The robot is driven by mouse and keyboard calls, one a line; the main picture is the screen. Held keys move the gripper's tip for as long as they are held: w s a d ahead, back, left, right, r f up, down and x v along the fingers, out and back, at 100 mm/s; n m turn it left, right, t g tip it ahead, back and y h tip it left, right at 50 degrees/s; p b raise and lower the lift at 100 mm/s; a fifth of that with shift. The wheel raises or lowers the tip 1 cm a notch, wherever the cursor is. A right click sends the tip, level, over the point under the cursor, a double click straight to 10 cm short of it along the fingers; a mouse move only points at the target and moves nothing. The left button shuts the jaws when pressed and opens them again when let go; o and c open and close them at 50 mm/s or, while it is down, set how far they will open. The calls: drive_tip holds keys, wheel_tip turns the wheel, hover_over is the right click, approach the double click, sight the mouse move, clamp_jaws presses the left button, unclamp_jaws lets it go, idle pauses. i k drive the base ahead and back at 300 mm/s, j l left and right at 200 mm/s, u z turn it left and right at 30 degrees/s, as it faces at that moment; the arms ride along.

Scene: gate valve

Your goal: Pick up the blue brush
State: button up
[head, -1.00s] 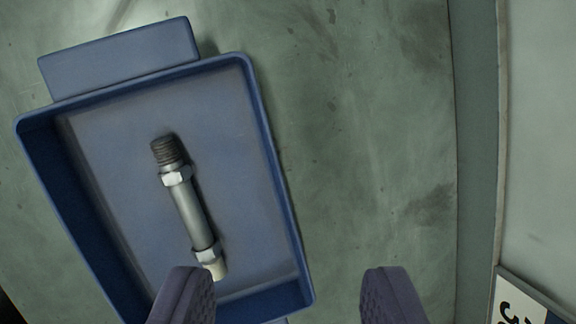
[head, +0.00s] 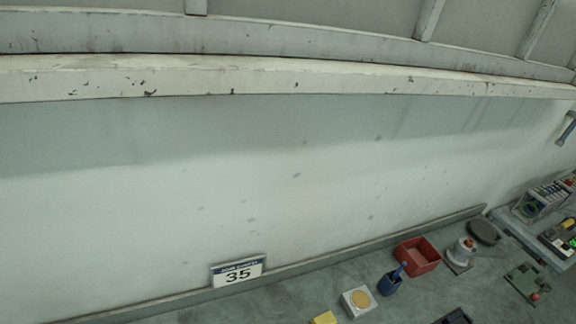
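A small dark-blue cup (head: 388,285) stands on the table at the lower right. A thin blue piece (head: 400,269) sticks up out of it at a tilt. This may be the blue brush, but it is too small to tell. My gripper is out of view, so whether it is open or holds anything does not show.
A red bin (head: 417,257) is just behind the cup. A white block with a yellow disc (head: 358,301) and a yellow block (head: 324,318) lie to its left. A "35" sign (head: 237,273) stands against the wall. More gear crowds the right.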

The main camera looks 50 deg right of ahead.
sight(404, 264)
drive_tip(key=z, duration=2.05)
drive_tip(key=k+j+z, duration=0.1)
drive_tip(key=k, duration=0.35)
drive_tip(key=k+j+z, duration=0.1)
drive_tip(key=k, duration=0.35)
drive_tip(key=i+l+u, duration=0.15)
drive_tip(key=i+l, duration=0.15)
drive_tip(key=i+l+u, duration=0.35)
drive_tip(key=i+l, duration=0.15)
drive_tip(key=l, duration=0.25)
drive_tip(key=i+l+u, duration=0.15)
drive_tip(key=l, duration=0.25)
drive_tip(key=i+l+u, duration=0.15)
drive_tip(key=i+l, duration=0.15)
drive_tip(key=l, duration=0.15)
